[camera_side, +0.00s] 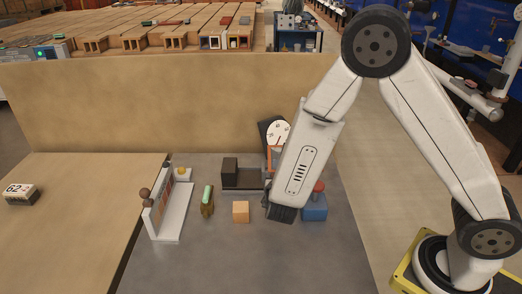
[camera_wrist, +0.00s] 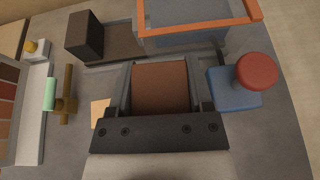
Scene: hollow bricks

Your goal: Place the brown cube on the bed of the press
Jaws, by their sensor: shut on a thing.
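In the wrist view my gripper (camera_wrist: 160,90) is shut on the brown cube (camera_wrist: 160,86), which sits between its two dark fingers. In the side view my gripper (camera_side: 280,208) points down in front of the press, and the cube is hidden by it. The press shows as an orange frame (camera_side: 275,150) with a white dial (camera_side: 278,133), partly covered by my arm. In the wrist view the orange frame (camera_wrist: 200,28) stands just beyond the cube, with a grey-blue surface inside it that appears empty. The cube is apart from the frame in the picture; its height is unclear.
A blue box with a red knob (camera_side: 318,187) stands close right of my gripper. A tan cube (camera_side: 240,212) and a green-topped brass piece (camera_side: 208,200) stand to the left. A dark block on a plate (camera_side: 230,168) is behind. A white rack (camera_side: 172,210) stands further left.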

